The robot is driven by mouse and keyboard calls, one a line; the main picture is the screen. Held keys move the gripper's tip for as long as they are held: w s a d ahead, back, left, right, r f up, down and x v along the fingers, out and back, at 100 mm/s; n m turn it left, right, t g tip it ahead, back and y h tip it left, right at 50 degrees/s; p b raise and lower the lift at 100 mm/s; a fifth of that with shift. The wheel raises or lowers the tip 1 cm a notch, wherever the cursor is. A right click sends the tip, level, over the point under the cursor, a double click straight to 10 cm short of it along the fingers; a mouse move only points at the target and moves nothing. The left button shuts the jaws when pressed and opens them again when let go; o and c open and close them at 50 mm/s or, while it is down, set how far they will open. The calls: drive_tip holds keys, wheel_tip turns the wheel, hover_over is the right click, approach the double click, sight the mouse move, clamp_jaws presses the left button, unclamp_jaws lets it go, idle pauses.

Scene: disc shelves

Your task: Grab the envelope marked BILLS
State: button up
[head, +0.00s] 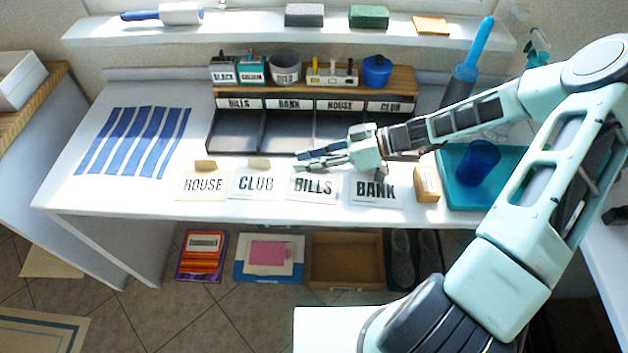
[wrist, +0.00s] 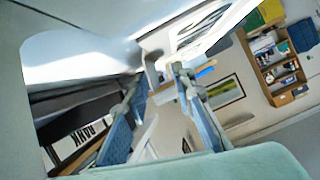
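The envelope marked BILLS (head: 313,187) lies on the white desk, between the CLUB envelope (head: 256,184) and the BANK envelope (head: 376,191). The HOUSE envelope (head: 202,186) is at the left end of the row. My gripper (head: 301,159) is just above and behind the BILLS envelope in the head view, pointing left. Its fingers overlap the envelope's top edge in that view; I cannot tell whether they touch it. In the wrist view the two fingers (wrist: 160,82) stand apart with nothing between them. I cannot make out the BILLS envelope in the wrist view.
A dark organizer (head: 285,130) with compartments labelled BILLS, BANK, HOUSE and CLUB stands right behind my gripper. A small tan box (head: 426,184), a teal tray (head: 460,196) and a blue cup (head: 479,163) are to the right. A blue striped cloth (head: 134,141) lies left.

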clamp_jaws()
drive_tip(key=shift+r, duration=0.1)
idle(0.3)
